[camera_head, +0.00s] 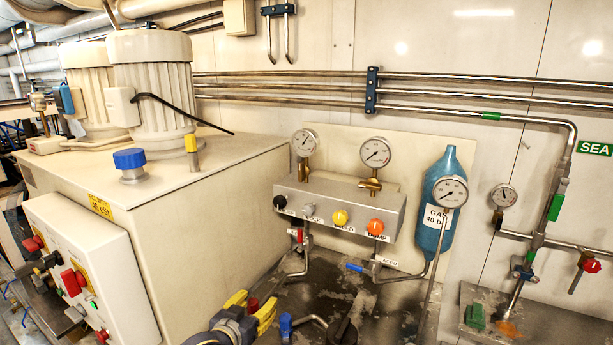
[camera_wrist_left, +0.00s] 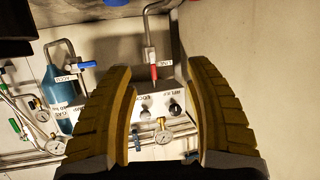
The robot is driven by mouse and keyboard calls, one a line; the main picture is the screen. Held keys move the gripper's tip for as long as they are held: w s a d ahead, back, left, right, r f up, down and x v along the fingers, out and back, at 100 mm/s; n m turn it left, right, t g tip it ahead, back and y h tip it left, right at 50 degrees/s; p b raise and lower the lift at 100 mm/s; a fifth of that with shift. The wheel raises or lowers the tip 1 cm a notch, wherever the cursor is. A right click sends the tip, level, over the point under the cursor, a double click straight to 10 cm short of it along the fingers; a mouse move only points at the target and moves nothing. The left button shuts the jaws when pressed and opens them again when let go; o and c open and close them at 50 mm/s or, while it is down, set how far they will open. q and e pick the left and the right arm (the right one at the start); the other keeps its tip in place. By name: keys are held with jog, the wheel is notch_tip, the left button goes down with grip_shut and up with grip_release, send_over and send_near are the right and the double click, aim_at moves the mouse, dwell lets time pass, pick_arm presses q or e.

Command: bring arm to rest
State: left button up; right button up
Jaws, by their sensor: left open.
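My left gripper (camera_head: 253,303) is at the bottom of the head view, left of centre, with yellow fingers pointing up and away. In the left wrist view its two ridged yellow fingers (camera_wrist_left: 162,68) stand wide apart with nothing between them. It is in front of and below the grey valve panel (camera_head: 340,207), apart from it as far as I can see. The panel also shows in the wrist view (camera_wrist_left: 150,107), upside down, beyond the fingers. My right gripper is in neither view.
A beige cabinet (camera_head: 215,215) with motors on top fills the left. A control box (camera_head: 118,270) is on its front. A blue gas bottle (camera_head: 437,190) hangs right of the panel. Pipes with a red valve (camera_head: 590,265) run at far right. A blue-capped fitting (camera_head: 286,325) stands beside the gripper.

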pick_arm(q)
jog(key=s+a+f+m+g+y, duration=0.1)
jog(key=s+a+f+g+y, duration=0.1)
jog(key=s+a+f, duration=0.35)
jog(key=s+a+f+m+g+y, duration=0.1)
jog(key=s+a+f+y, duration=0.15)
jog(key=s+f, duration=0.55)
jog(key=s+a+f+m+g+y, duration=0.15)
jog(key=s+a, duration=0.35)
jog(key=s, duration=0.5)
jog(key=s+a+f+m+g+y, duration=0.1)
jog(key=s+a+f+g+y, duration=0.3)
jog(key=s, duration=0.6)
jog(key=s+d+f+n+h, duration=0.1)
jog(key=s+d+f+h, duration=0.1)
jog(key=f, duration=1.4)
jog(key=s+d+f+h, duration=0.2)
jog(key=d+f+h, duration=0.1)
jog(key=f, duration=1.2)
jog(key=s+f+n+g+h, duration=0.1)
jog(key=s+f+n+g, duration=0.2)
jog(key=s+f, duration=1.6)
jog(key=shift+s+a+f+g, duration=0.15)
jog(key=shift+s+a+g, duration=0.2)
jog(key=shift+s, duration=0.55)
jog(key=shift+d, duration=0.1)
